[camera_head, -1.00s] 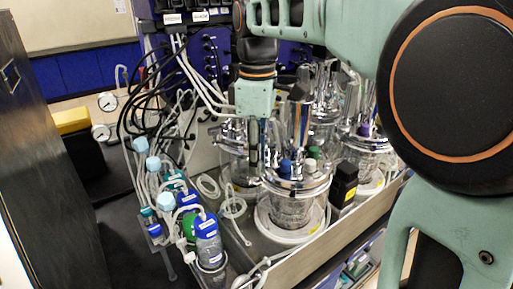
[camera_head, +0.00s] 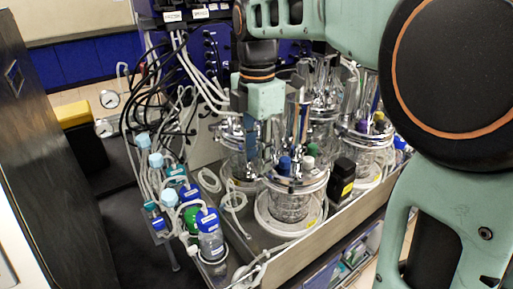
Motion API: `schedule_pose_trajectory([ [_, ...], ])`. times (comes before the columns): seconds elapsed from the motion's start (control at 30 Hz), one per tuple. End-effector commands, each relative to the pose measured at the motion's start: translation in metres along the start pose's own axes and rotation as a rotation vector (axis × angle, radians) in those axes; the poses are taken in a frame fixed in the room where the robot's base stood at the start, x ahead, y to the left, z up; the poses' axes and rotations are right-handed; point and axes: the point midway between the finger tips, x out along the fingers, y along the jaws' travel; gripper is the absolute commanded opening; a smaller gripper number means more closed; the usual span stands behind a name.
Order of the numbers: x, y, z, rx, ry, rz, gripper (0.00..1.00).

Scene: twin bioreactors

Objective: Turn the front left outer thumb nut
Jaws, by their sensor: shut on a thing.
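The front glass vessel (camera_head: 292,207) stands upright with a metal lid (camera_head: 296,183) that has blue and white caps on top. My gripper (camera_head: 254,158) points down at the left edge of this lid, under its pale green body. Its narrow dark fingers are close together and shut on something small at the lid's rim. The thumb nut is too small and too hidden by the fingers to make out. A second vessel (camera_head: 236,165) stands behind and to the left of the fingers, partly covered by them.
A tall metal cylinder (camera_head: 298,122) rises close to the right of my gripper. A black box (camera_head: 342,178) stands right of the front vessel. Capped bottles (camera_head: 210,238) and loose tubes crowd the left side. More glassware (camera_head: 368,150) fills the back right.

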Motion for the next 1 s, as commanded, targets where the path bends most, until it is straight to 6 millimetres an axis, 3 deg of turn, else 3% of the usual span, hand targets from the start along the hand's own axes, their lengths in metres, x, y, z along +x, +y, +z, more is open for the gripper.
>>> schedule_pose_trajectory([
  [0.67,-0.0001,0.0003,-0.0006,-0.06,0.0,0.001,0.03],
  [0.7,-0.0002,0.0003,-0.0006,-0.06,0.0,0.001,0.3],
  [0.83,-0.0001,0.0002,-0.0005,-0.06,0.0,0.001,0.44],
  [1.0,-0.0001,0.0001,-0.0003,-0.059,0.0,0.0,0.44],
])
